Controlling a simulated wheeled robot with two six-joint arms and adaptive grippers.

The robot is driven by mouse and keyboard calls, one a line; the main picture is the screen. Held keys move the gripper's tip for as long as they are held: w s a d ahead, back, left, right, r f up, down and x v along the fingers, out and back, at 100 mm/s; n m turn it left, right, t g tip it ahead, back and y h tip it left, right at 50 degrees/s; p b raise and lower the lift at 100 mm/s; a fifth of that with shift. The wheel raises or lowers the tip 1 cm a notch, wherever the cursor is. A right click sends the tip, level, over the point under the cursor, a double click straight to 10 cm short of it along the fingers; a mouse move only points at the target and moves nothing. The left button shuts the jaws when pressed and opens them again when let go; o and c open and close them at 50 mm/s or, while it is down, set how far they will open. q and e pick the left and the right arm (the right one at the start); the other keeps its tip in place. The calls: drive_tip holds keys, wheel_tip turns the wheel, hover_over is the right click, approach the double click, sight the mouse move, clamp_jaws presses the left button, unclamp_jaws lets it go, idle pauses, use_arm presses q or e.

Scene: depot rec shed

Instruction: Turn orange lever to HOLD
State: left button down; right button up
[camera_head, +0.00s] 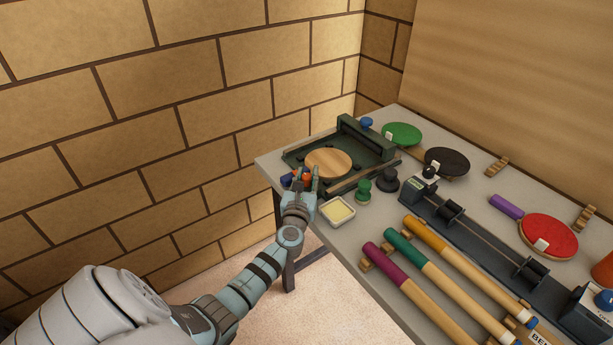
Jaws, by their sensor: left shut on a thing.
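The orange lever (306,177) shows as a small orange piece at the near left corner of a dark green fixture (370,152) on the table. My left gripper (305,180) comes in from the lower left, with its fingers on either side of the orange piece and shut on it. The fingers and wrist hide most of the lever, so its angle is unclear. I cannot make out a HOLD mark. A round wooden disc (328,162) sits in the fixture just behind the gripper. My right gripper is not in view.
A blue piece (287,180) is close left of the gripper. A square dish (337,211), a green knob piece (364,190) and a black one (387,180) stand close right. Paddles, several coloured-handled sticks and a long dark rail device (485,233) fill the grey table (472,182). A brick wall stands behind.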

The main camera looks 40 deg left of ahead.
use_arm(q)
drive_tip(key=c, duration=1.4)
unclamp_jaws()
drive_tip(key=shift+o, duration=0.5)
drive_tip(key=v, duration=1.2)
drive_tip(key=shift+f, duration=0.1)
